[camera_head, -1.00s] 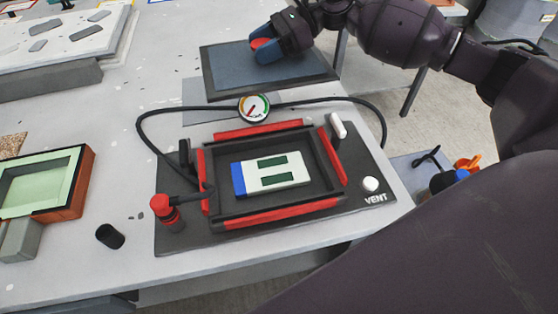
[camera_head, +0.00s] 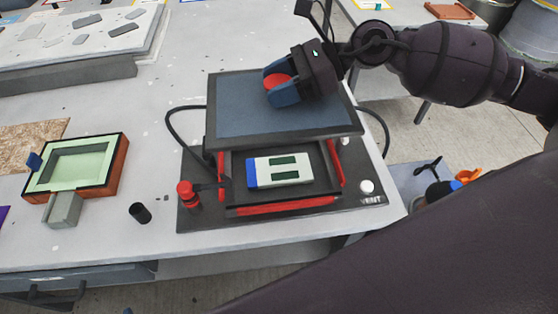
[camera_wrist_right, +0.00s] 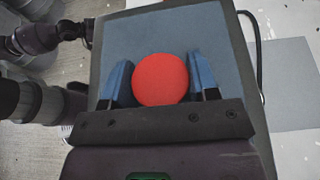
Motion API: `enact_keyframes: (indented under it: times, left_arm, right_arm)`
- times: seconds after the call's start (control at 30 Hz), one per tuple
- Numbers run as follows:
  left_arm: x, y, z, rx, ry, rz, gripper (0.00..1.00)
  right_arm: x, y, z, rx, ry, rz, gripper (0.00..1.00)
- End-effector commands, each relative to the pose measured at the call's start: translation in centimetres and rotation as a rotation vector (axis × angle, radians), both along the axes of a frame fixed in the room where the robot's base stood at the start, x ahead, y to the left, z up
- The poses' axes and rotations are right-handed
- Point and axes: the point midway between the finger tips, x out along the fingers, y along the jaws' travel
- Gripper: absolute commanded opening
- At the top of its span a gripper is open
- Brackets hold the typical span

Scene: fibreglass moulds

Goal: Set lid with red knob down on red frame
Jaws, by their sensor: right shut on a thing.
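The lid (camera_head: 240,112) is a flat dark blue-grey panel with a red knob (camera_head: 276,81) on top. My right gripper (camera_head: 279,88) is shut on the knob and holds the lid up. In the right wrist view the red knob (camera_wrist_right: 161,79) sits between the two blue fingers. The red frame (camera_head: 285,207) lies on a dark base plate. The lid hangs over its far part and hides the far side and the gauge. Inside the frame lies a white block (camera_head: 283,171) with green windows and a blue end. My left gripper is not in view.
A red valve (camera_head: 187,192) and a black cylinder (camera_head: 140,212) stand left of the frame. A white knob (camera_head: 367,187) sits at the base's right corner. A green-lined orange mould (camera_head: 112,168) lies further left. A black hose (camera_head: 180,130) loops behind.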

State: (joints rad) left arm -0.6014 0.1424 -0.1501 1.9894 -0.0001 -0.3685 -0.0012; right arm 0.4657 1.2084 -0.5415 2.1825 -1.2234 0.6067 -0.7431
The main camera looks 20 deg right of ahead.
Motion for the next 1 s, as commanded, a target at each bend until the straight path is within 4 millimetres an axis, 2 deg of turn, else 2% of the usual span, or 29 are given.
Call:
enact_keyframes:
  times: [0.6, 0.8, 1.0]
  left_arm:
    - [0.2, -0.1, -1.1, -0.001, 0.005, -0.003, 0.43]
    - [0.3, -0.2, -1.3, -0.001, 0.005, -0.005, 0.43]
    - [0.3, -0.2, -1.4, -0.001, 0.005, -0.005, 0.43]
  right_arm:
    - [0.0, 0.0, -12.5, 0.003, 0.006, -0.004, 0.17]
    - [0.1, 0.0, -15.0, 0.002, 0.003, -0.004, 0.17]
    - [0.1, 0.0, -15.8, 0.001, 0.001, -0.003, 0.17]
